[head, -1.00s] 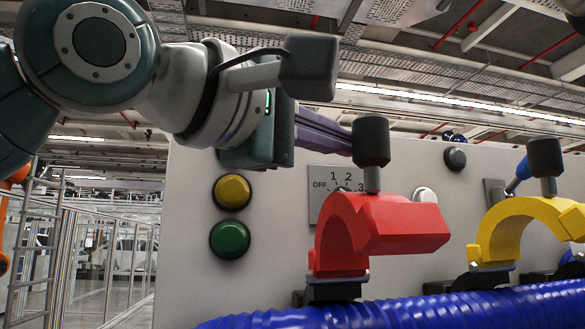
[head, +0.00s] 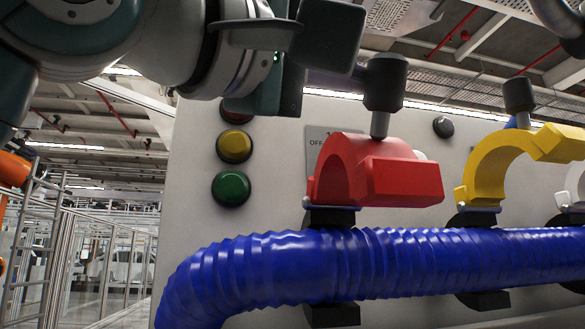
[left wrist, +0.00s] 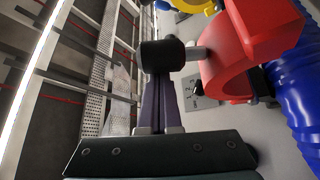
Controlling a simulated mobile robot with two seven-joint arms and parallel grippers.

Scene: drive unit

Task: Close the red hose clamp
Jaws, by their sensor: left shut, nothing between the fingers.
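The red hose clamp (head: 375,175) stands raised and open above the blue hose (head: 290,265) in the head view. Its curved arm and block end stick out to the right, clear of the hose. A black knob (head: 385,82) on a grey stem rises from its top. The clamp also shows at the upper right of the left wrist view (left wrist: 235,70). My left gripper (left wrist: 160,88) is shut and empty. Its fingers point at the black knob, which hides the tips; I cannot tell whether they touch. In the head view my wrist hides most of the fingers. My right gripper is not in view.
A yellow clamp (head: 490,170) stands open to the right on the same hose. A yellow button (head: 234,146) and a green button (head: 231,188) sit on the pale panel (head: 275,150) behind. Free space lies in front of the hose.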

